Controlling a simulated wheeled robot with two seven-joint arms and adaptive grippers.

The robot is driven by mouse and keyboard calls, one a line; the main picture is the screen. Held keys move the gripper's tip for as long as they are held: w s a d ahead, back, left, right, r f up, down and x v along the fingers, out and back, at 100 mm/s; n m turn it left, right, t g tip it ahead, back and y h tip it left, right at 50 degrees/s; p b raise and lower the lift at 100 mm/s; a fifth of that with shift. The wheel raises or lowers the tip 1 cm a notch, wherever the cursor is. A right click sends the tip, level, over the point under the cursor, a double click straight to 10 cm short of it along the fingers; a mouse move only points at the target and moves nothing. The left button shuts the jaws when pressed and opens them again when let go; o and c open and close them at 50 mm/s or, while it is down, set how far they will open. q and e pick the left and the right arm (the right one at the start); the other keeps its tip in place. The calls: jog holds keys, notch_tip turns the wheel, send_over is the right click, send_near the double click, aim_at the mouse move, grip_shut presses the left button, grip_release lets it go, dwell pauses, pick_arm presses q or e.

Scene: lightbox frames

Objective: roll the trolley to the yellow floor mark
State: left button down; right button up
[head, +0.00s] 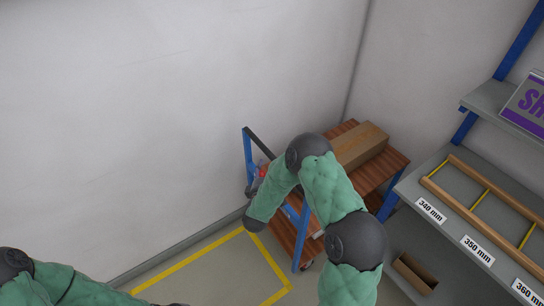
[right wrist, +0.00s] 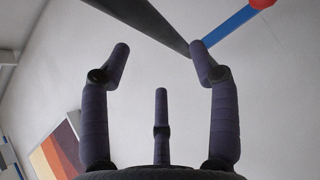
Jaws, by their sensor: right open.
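The trolley (head: 294,222) has blue posts, two brown wooden decks and a dark handle bar (head: 259,144) at its left end. It stands near the wall, partly hidden behind my right arm. The yellow floor mark (head: 268,262), a taped outline, lies on the floor left of the trolley. My right gripper (right wrist: 160,65) is open and empty, its fingers pointing toward the handle. In the right wrist view the dark bar (right wrist: 150,18) crosses beyond the fingertips and meets a blue post. In the head view this gripper is small and partly hidden by my arm. My left gripper does not show clearly.
A cardboard box (head: 360,146) lies on the trolley's top deck. A grey shelf rack (head: 440,225) with blue posts and size labels stands to the right. An open carton (head: 414,272) sits low on it. The white wall (head: 200,110) runs behind; the marked floor looks clear.

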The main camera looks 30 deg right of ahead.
aim_at(271, 158)
jog(key=b+x, duration=0.1)
jog(key=x, duration=0.7)
jog(key=shift+w+d+f, duration=0.1)
jog(key=shift+w+d, duration=0.1)
jog(key=shift+w, duration=0.05)
grip_shut()
